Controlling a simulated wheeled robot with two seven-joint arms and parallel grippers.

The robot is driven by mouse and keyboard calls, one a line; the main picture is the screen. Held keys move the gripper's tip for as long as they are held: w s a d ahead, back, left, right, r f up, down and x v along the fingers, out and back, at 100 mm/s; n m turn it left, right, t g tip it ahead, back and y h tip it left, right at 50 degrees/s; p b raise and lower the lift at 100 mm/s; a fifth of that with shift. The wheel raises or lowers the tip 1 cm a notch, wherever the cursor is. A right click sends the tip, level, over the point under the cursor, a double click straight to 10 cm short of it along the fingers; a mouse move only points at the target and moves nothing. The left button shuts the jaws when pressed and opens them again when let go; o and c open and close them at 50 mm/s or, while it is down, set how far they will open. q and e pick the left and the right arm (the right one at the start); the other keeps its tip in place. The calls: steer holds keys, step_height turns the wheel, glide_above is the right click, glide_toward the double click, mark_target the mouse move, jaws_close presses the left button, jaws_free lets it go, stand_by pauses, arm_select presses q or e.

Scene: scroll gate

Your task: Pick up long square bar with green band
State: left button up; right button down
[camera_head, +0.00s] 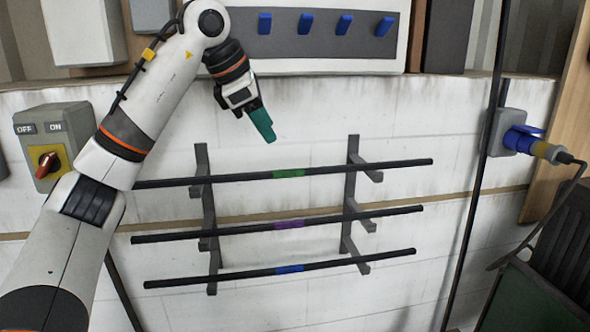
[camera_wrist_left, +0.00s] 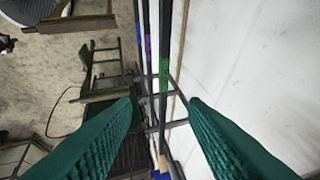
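The long dark bar with the green band (camera_head: 289,173) lies across the top pair of arms of a wall rack (camera_head: 351,195). Below it are a bar with a purple band (camera_head: 289,224) and a bar with a blue band (camera_head: 290,269), on the lower arms. My left gripper (camera_head: 263,126) is above the green-banded bar, near the wall, apart from it. In the left wrist view its teal fingers (camera_wrist_left: 160,120) are spread wide with nothing between the tips; the green band (camera_wrist_left: 164,75) shows beyond them. My right gripper is in neither view.
A switch box with a red knob (camera_head: 47,160) is on the wall at left, behind my left arm. A panel with blue hooks (camera_head: 303,22) is above. A blue plug and socket (camera_head: 520,140) and a vertical pole (camera_head: 478,180) stand at right.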

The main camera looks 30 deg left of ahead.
arm_select(q)
steer(key=p, duration=0.3)
glide_toward(287, 171)
steer(key=a+x, duration=0.1)
steer(key=x, duration=0.2)
steer(key=p+x, duration=0.1)
steer(key=x, duration=0.1)
steer(key=d+x, duration=0.1)
steer(key=x, duration=0.2)
steer(key=shift+w+r+p, duration=0.1)
steer(key=shift+p, duration=0.25)
jaws_close()
steer(key=shift+s, duration=0.2)
stand_by(0.6)
